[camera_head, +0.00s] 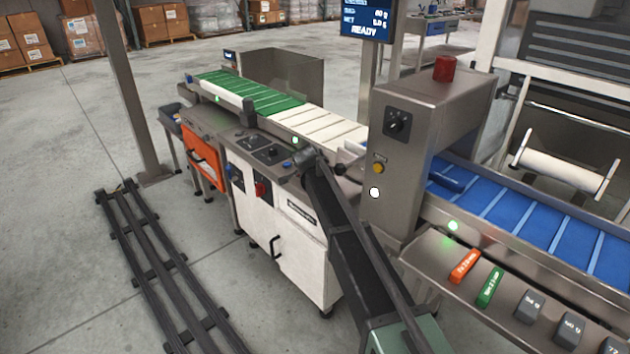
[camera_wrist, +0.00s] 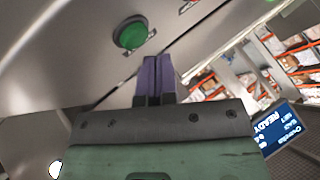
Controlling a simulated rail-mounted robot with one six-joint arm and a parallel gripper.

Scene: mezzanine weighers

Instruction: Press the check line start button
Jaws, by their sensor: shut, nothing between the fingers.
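A round green button (camera_wrist: 130,35) in a dark surround with a small label plate sits on a grey metal panel in the wrist view. The label is not readable. My gripper (camera_wrist: 155,60) has its two purple fingers shut together and empty. The fingertips are just below and right of the button in the picture. I cannot tell how far they are from the panel, and they do not cover the button. In the head view my arm reaches up to the machine, and I cannot make out the fingers or the green button there.
A red control (camera_wrist: 188,6) is at the top edge of the wrist view. A metal housing (camera_head: 410,130) carries a yellow button (camera_head: 378,168) and a dark rotary knob (camera_head: 397,123). A display (camera_head: 364,18) reads READY. A blue belt (camera_head: 530,210) and colored weights (camera_head: 490,287) are at right.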

